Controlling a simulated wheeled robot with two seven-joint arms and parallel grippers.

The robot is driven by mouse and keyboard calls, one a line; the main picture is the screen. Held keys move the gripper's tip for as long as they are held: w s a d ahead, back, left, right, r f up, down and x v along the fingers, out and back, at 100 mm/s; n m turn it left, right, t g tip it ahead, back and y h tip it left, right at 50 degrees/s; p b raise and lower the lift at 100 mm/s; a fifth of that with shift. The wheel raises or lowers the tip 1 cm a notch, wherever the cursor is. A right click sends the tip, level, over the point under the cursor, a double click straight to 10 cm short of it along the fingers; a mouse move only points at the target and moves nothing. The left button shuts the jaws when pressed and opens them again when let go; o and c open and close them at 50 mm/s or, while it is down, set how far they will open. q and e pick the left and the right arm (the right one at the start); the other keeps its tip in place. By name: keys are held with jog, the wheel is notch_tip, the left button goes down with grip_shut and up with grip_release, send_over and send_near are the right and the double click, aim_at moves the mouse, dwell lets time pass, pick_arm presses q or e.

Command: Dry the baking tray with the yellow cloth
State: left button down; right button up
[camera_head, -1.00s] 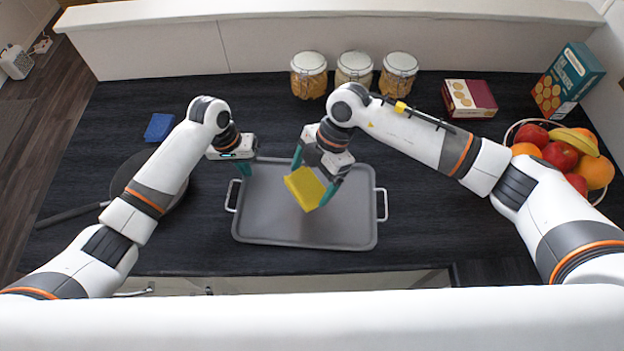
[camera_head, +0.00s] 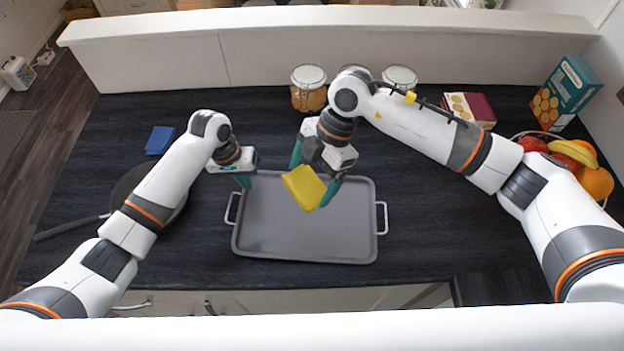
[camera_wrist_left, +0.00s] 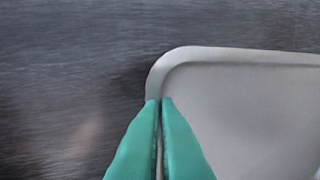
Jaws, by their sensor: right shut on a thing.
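The grey baking tray (camera_head: 275,235) lies on the dark worktop, with a pale handle at each short end. My right gripper (camera_head: 316,187) is shut on the yellow cloth (camera_head: 304,188), over the back middle part of the tray. I cannot tell whether the cloth touches the tray. My left gripper (camera_head: 243,182) is at the tray's back left corner. In the left wrist view its green fingers (camera_wrist_left: 160,105) are close together with the tray's rim (camera_wrist_left: 152,85) between them. I see no drops on the tray at this size.
A dark pan (camera_head: 130,185) and a blue sponge (camera_head: 160,140) are at the left. Jars (camera_head: 309,92) stand at the back. A red box (camera_head: 472,107), a teal box (camera_head: 567,92) and a fruit basket (camera_head: 600,182) are at the right. The worktop right of the tray is clear.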

pick_arm(q)
jog(key=c, duration=1.6)
grip_release()
pick_arm(e)
jog(key=shift+f+b, duration=0.85)
pick_arm(q)
jog(key=r, duration=0.4)
jog(key=a+r, duration=0.1)
jog(key=r, duration=0.3)
jog(key=a+r, duration=0.1)
jog(key=r, duration=0.2)
jog(key=shift+w+a+r, duration=0.1)
jog(key=shift+r, duration=0.3)
jog(key=shift+f, duration=0.1)
pick_arm(e)
jog(key=shift+s, duration=0.1)
